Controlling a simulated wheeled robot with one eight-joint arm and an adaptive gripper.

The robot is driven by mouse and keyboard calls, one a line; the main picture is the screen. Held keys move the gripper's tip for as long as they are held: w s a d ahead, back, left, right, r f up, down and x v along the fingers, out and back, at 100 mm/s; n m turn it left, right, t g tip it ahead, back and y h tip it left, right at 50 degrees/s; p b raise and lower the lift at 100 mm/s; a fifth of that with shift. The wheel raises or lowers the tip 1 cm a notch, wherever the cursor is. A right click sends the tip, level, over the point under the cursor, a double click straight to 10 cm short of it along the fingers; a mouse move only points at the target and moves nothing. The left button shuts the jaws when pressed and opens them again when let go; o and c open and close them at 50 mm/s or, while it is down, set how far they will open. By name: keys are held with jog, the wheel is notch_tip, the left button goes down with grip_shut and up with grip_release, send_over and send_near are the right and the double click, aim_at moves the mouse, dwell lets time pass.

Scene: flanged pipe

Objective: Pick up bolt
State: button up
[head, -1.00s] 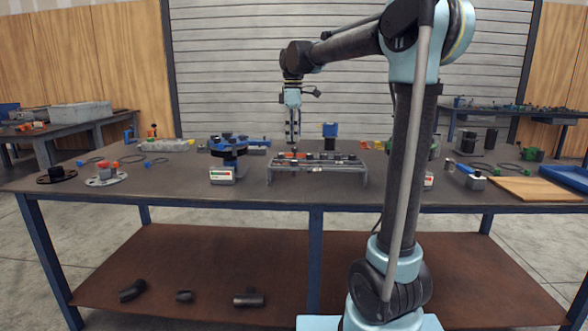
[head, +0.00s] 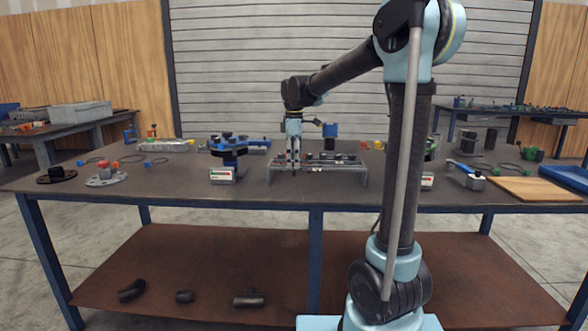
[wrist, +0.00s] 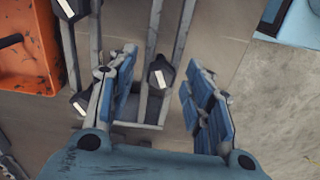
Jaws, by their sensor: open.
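A metal rack (head: 345,167) stands on the middle of the workbench and holds several dark bolts. In the wrist view, one dark hex bolt head (wrist: 160,72) with a white mark lies between the fingers, on the rack rails (wrist: 150,25). Two more bolt heads show at the left, one at the top (wrist: 71,8) and one partly hidden behind the left finger (wrist: 80,101). My gripper (head: 294,167) points down at the left part of the rack. It also shows in the wrist view (wrist: 160,78), with its blue-padded fingers apart on either side of the bolt head and nothing gripped.
A flanged pipe assembly (head: 229,152) with blue parts stands left of the rack, behind a small white labelled box (head: 222,175). An orange bin (wrist: 28,60) lies at the left in the wrist view. Bare bench (head: 150,185) extends at the front left.

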grip_shut()
jog(key=shift+r, duration=0.15)
